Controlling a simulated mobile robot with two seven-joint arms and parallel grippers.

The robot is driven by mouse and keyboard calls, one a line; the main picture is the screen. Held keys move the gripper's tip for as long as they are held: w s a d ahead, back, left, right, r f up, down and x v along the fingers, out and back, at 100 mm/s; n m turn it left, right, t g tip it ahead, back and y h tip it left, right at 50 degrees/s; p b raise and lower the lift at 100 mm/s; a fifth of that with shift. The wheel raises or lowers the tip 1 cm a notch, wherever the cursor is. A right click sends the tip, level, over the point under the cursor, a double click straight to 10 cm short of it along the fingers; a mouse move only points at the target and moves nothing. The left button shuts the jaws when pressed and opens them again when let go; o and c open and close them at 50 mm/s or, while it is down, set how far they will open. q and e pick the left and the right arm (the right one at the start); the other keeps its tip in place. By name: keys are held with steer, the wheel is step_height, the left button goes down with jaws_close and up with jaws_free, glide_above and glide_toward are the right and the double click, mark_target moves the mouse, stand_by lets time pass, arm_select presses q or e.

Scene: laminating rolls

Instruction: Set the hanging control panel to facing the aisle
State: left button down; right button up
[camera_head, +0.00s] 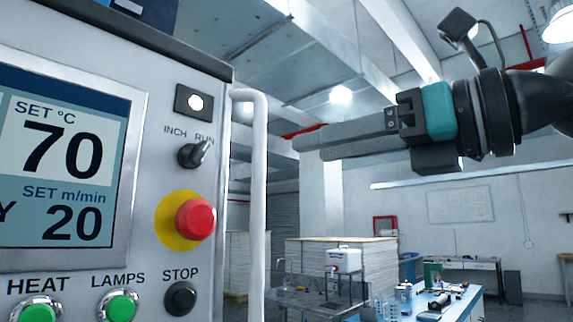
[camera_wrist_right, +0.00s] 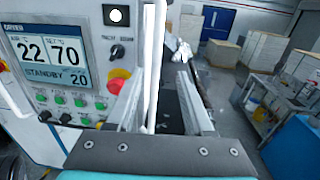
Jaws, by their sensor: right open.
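The hanging control panel (camera_head: 150,150) fills the left of the head view, with its screen, knob, red stop button and green buttons facing me. It also shows at the upper left of the right wrist view (camera_wrist_right: 92,75). A white vertical handle bar (camera_head: 260,190) runs along its right edge. My right gripper (camera_head: 300,140) comes in from the right, its fingertips a short way right of the bar and apart from it. In the right wrist view its fingers (camera_wrist_right: 160,72) are open, and the handle bar (camera_wrist_right: 152,60) appears between them, nearer the left finger. My left gripper is not in view.
Behind stand a stack of white sheets (camera_head: 350,262) and a workbench (camera_head: 462,305) with small items. The space right of the handle looks clear apart from my arm.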

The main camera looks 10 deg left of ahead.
steer(key=v, duration=0.5)
stand_by(0.4)
